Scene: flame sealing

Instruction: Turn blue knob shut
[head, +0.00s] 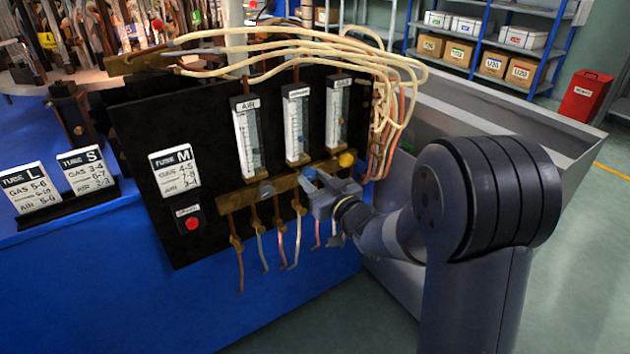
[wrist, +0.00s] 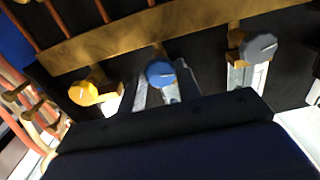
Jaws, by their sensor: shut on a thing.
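The blue knob (wrist: 160,73) shows in the wrist view between my gripper's two fingers, in the middle of a brass manifold bar (wrist: 120,40). In the head view a small part of the blue knob (head: 309,173) shows beside my gripper (head: 318,184), below the middle flow tube (head: 296,127). My gripper is shut on the blue knob, reaching it from the right. The dark body of my gripper fills the lower part of the wrist view. The knob's exact turn angle is hard to tell.
A yellow knob (head: 346,160) and a grey knob (head: 266,189) flank the blue one closely on the same bar. Thin copper and pale hoses (head: 297,240) hang below. A red button (head: 193,223) sits lower left on the black panel. A metal bin (head: 470,115) stands behind my arm.

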